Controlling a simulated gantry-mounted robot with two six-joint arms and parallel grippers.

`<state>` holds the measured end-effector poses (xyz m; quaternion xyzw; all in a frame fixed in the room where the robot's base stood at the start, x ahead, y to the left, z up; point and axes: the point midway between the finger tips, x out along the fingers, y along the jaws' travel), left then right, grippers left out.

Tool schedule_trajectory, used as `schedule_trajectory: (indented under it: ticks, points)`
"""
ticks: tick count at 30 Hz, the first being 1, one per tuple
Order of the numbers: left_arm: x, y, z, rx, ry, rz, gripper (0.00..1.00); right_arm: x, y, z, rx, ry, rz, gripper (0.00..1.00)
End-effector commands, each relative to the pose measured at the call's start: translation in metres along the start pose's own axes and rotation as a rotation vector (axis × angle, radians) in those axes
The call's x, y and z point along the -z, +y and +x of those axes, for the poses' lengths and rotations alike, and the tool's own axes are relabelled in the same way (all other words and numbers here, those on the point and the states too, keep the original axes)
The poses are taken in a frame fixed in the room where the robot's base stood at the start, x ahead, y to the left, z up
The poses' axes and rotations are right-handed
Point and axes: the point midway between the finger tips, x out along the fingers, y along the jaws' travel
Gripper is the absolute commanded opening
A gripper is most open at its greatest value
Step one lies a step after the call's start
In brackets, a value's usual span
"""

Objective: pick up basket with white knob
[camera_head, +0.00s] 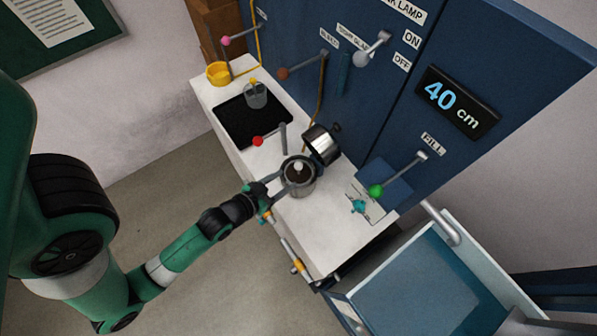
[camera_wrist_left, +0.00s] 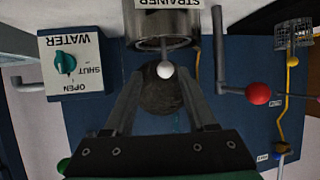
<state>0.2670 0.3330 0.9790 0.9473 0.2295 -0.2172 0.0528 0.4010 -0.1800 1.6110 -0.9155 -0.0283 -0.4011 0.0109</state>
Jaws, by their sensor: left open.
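My left gripper (camera_head: 284,182) reaches in from the left at the housing. In the left wrist view, the open fingers (camera_wrist_left: 160,77) point toward the white knob (camera_wrist_left: 165,70), one on each side of it. Whether the fingers touch anything is unclear. My right gripper is out of view.
A red-knobbed lever (camera_head: 258,141) is close by. A green-knobbed lever (camera_head: 376,191) and teal water valve (camera_head: 358,206) lie to the right. A blue panel stands behind; a teal-lined tank (camera_head: 415,290) is at lower right.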

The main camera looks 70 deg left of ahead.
Motion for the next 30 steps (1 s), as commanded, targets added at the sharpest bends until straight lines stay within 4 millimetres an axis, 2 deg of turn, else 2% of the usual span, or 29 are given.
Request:
schedule_trajectory:
  ticks: [3, 6, 11, 18, 21, 28, 30]
  points:
    - [0.000, -0.001, 0.024, 0.001, 0.003, 0.000, 0.57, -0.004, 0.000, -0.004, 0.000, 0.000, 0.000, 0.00]
    - [0.000, 0.000, 0.033, 0.000, 0.001, 0.000, 0.57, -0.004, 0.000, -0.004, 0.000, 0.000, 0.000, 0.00]
    - [0.000, -0.001, 0.037, 0.000, 0.000, 0.000, 0.57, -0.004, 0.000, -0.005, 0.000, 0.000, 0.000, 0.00]
    - [0.000, -0.008, 0.075, 0.000, 0.001, 0.001, 0.57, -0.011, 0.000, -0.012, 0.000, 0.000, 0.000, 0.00]
    - [0.000, -0.008, 0.085, -0.001, 0.000, 0.001, 0.57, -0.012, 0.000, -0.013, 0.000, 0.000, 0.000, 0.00]
    - [0.001, -0.008, 0.086, -0.001, 0.001, 0.001, 0.57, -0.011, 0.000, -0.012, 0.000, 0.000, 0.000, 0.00]
    - [0.001, -0.008, 0.086, -0.001, 0.000, 0.001, 0.44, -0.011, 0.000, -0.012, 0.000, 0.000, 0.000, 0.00]
